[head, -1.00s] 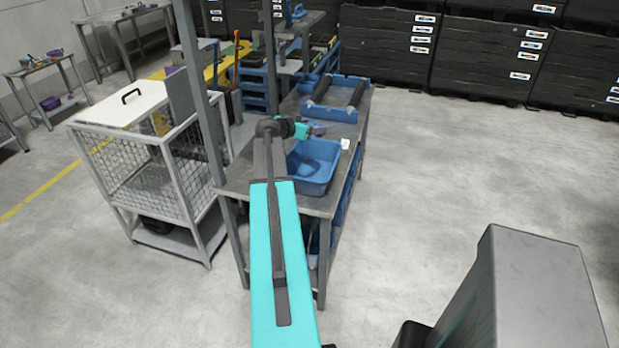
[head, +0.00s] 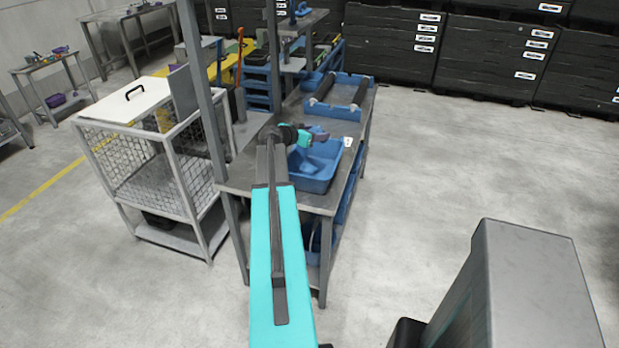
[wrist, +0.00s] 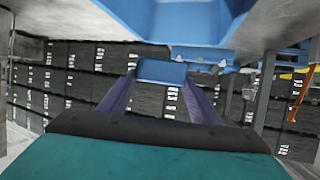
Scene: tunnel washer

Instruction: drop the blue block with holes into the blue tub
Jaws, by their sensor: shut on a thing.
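The blue tub (head: 316,184) stands on the near end of the grey metal bench. My gripper (head: 321,136) reaches over the tub's back part in the head view. In the wrist view its purple fingers (wrist: 163,98) are shut on the blue block (wrist: 162,71), held between the tips. The block's holes cannot be made out, and the block cannot be told apart in the head view. A large blue surface, likely the tub (wrist: 185,18), fills the top of the wrist view. Whether the block touches it cannot be told.
A blue tray with dark rollers (head: 352,82) lies at the bench's far end. A small white item (head: 348,142) sits by the tub's right rim. A grey post (head: 203,95) stands left of the bench, beside a mesh cage (head: 150,165).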

